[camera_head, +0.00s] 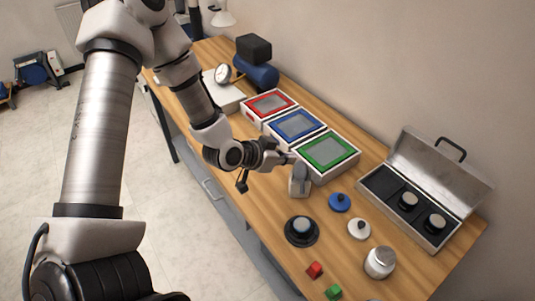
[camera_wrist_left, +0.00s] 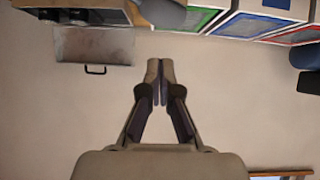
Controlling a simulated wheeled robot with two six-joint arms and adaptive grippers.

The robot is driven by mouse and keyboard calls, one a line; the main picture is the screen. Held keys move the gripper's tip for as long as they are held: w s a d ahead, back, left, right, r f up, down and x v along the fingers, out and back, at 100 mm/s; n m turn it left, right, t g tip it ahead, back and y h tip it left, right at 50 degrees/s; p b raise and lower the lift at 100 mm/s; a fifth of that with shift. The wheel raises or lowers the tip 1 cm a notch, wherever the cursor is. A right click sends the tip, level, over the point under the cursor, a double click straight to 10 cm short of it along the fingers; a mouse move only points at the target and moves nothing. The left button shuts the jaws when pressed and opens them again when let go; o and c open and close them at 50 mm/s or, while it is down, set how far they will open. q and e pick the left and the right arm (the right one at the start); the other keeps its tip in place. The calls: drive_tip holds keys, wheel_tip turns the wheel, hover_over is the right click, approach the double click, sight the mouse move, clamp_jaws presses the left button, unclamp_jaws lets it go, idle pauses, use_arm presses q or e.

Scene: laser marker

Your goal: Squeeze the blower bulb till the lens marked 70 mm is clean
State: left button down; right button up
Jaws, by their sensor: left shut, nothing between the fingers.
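A grey, rounded upright object (camera_head: 299,181), which looks like the blower bulb, stands on the table in front of the green-framed tray. It also shows at the top edge of the left wrist view (camera_wrist_left: 163,12). My left gripper (camera_head: 290,158) is just above and behind its top; its fingers (camera_wrist_left: 159,75) are together with nothing between them. I cannot tell whether they touch the bulb. A lens with a pale blue face (camera_head: 301,226) sits in a black round mount nearer the front edge. Two lenses (camera_head: 408,200) (camera_head: 434,222) sit in the open case. No 70 mm marking is readable. My right gripper is out of view.
Red (camera_head: 269,104), blue (camera_head: 295,124) and green (camera_head: 326,151) framed trays line the back. The open metal case (camera_head: 440,170) stands at right.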

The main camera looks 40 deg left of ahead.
use_arm(q)
drive_tip(key=p+v, duration=0.1)
drive_tip(key=v, duration=0.5)
drive_tip(key=shift+s+a+r, duration=0.15)
drive_tip(key=shift+s, duration=0.15)
drive_tip(key=shift+w, duration=0.2)
drive_tip(key=shift+p, duration=0.3)
